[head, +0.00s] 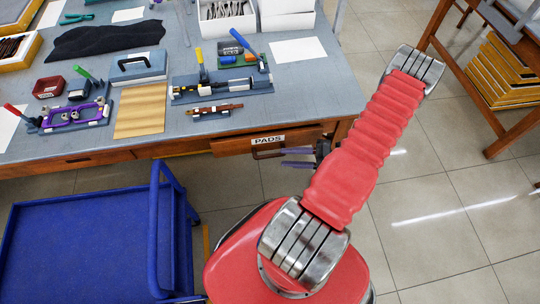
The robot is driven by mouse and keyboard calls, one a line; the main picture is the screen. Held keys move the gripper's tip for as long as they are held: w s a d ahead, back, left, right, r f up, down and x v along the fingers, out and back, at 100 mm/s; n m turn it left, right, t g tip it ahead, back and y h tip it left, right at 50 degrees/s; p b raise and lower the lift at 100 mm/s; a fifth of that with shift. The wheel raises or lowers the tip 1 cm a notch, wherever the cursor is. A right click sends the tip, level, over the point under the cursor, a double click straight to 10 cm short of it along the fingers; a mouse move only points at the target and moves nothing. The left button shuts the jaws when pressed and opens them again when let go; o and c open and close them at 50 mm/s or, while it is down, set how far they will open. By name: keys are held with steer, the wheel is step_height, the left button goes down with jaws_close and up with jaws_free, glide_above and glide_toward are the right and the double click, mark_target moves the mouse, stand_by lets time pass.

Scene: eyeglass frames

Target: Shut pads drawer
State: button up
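The pads drawer (232,147) is a wooden front under the right part of the table's near edge, with a white PADS label (268,141) and a dark handle (268,154). Its front seems to stand slightly out from the table, but I cannot tell how far. My gripper (284,157) is just right of the handle, its two purple-grey fingers pointing left with a gap between them. It looks open and empty. I cannot tell whether the fingertips touch the handle or the drawer front. My red arm hides the gripper's base.
The grey table (330,92) carries tools, eyeglass jigs and trays. A blue cart (80,250) stands at the lower left, its raised handle near the drawer. A wooden rack (462,75) stands at the right. Tiled floor (440,220) is clear at the lower right.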

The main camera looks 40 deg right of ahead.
mark_target(269, 157)
steer(key=x, duration=0.7)
steer(key=shift+w+a, duration=0.2)
steer(key=shift+w, duration=0.1)
steer(key=shift+c, duration=0.5)
steer(key=shift+f, duration=0.1)
jaws_close()
